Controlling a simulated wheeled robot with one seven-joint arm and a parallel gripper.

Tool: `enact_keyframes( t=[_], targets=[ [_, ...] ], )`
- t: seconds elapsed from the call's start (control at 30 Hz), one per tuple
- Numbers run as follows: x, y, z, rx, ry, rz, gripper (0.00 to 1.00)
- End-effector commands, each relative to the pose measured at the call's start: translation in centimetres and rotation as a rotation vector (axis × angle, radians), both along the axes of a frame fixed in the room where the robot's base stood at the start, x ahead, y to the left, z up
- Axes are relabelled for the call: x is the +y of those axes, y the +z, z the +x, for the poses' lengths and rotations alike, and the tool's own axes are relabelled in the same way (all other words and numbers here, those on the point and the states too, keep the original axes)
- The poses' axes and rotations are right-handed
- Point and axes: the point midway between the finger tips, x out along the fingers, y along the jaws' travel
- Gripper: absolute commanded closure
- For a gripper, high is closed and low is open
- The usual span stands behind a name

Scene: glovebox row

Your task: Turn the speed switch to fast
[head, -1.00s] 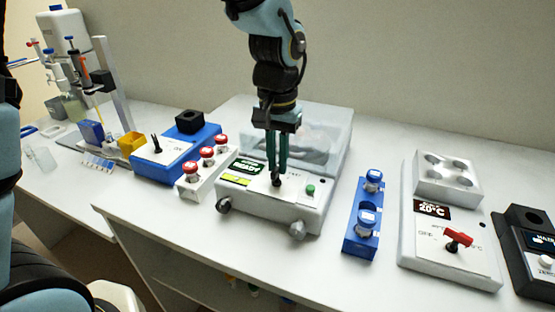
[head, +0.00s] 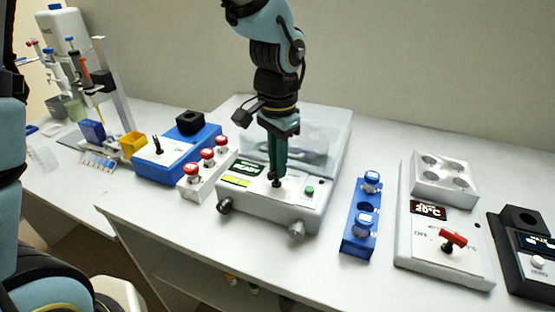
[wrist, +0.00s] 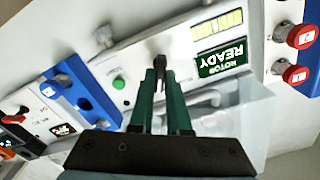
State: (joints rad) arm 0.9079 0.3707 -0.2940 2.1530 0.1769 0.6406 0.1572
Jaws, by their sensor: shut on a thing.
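The white machine (head: 262,205) stands mid-bench, with a clear lid behind its front panel. Its display (wrist: 222,60) reads "ROTOR READY". A small black switch (head: 276,184) rises from the panel between that display and a green button (head: 309,190). My gripper (head: 277,176) points down with its green fingers shut on this switch. In the wrist view my gripper (wrist: 160,88) has the black switch (wrist: 160,66) between its fingertips. The fingers partly hide the switch, and its position labels cannot be read.
A blue device (head: 176,157) with its own black switch (head: 157,145) is to the left, beside a rack of red-capped vials (head: 207,155). A blue rack (head: 359,218) and a white heater block (head: 432,251) with a red switch (head: 453,240) are to the right.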

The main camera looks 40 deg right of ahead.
Motion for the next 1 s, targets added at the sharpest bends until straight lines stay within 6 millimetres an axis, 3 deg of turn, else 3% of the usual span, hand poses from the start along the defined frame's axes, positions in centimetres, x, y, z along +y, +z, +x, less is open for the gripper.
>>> enact_keyframes(
  t=[0.6, 0.63, 0.8, 0.9, 1.0],
  targets=[
    [-0.05, 0.01, -0.04, 0.000, -0.058, -0.002, 1.00],
    [-0.05, 0.01, -0.04, 0.000, -0.058, -0.002, 0.84],
    [-0.05, 0.01, -0.03, 0.000, -0.057, -0.001, 0.65],
    [-0.04, 0.01, -0.03, 0.000, -0.057, -0.001, 0.55],
    [-0.03, 0.01, -0.03, 0.000, -0.057, -0.001, 0.55]
  ],
)
